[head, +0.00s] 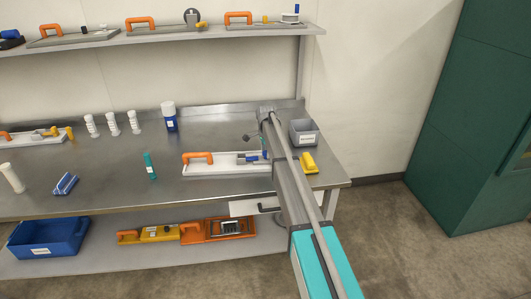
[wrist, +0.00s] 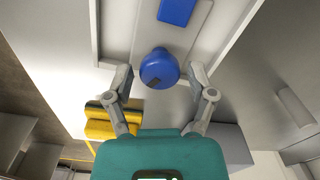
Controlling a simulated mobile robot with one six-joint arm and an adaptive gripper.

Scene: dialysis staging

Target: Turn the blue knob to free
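The blue knob (wrist: 159,68) is round with a dark mark on its face. It sits on a pale board with a raised rim (wrist: 118,35), and a blue block (wrist: 176,11) is on the same board. In the head view the white board (head: 225,170) has an orange handle (head: 198,157) and blue parts at its right end, partly hidden by my arm. My gripper (wrist: 160,77) is open, with one finger on each side of the knob and a visible gap to each. Whether it touches the knob elsewhere I cannot tell.
A yellow object (head: 308,163) and a grey bin (head: 303,132) stand right of the board. A shelf (head: 165,42) with more boards hangs above.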

